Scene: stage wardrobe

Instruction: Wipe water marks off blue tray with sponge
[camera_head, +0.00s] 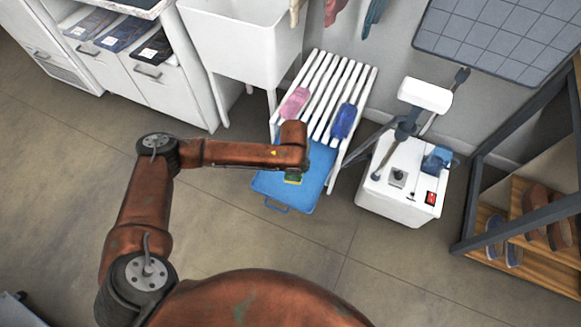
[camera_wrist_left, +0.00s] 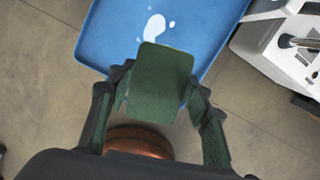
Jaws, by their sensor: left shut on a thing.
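The blue tray (camera_head: 313,184) lies at the front end of a white slatted rack. In the left wrist view the tray (camera_wrist_left: 105,38) fills the top, with white water marks (camera_wrist_left: 155,25) on its surface just beyond the sponge. My left gripper (camera_wrist_left: 160,88) is shut on the green sponge (camera_wrist_left: 162,70), with one finger on each side. In the head view the sponge (camera_head: 293,179) shows as a small green and yellow edge below my wrist, over the tray's left part. Whether it touches the tray cannot be told. My right gripper is not in view.
A white machine (camera_head: 400,190) stands close to the tray's right. A white sink (camera_head: 240,40) is behind, and a wooden shoe rack (camera_head: 535,235) is at right. The floor in front is clear.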

